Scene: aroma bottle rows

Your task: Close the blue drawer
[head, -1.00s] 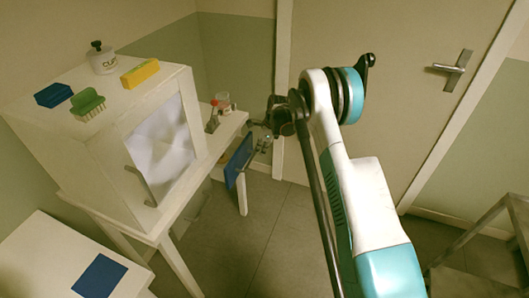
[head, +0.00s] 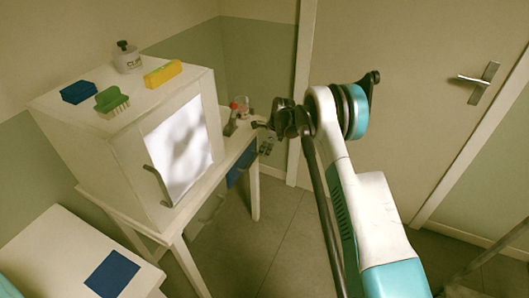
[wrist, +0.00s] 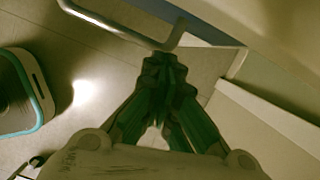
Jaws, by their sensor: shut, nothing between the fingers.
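The blue drawer (head: 239,168) sits under the top of the white side table, right of the white cabinet. Its front looks about level with the table's side; a small gap cannot be ruled out. My gripper (head: 260,125) is beside the table's right edge, above and near the drawer front. In the wrist view my gripper (wrist: 165,65) is shut and empty. A curved metal handle (wrist: 118,30) lies just beyond its fingertips; whether they touch cannot be told. A dim blue-grey surface (wrist: 205,18) shows behind the handle.
The white cabinet (head: 100,145) carries a blue block (head: 79,92), green brush (head: 111,100), yellow sponge (head: 163,73) and labelled jar (head: 127,60). Small bottles (head: 238,107) stand on the side table near my gripper. The floor (head: 285,240) in front is clear.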

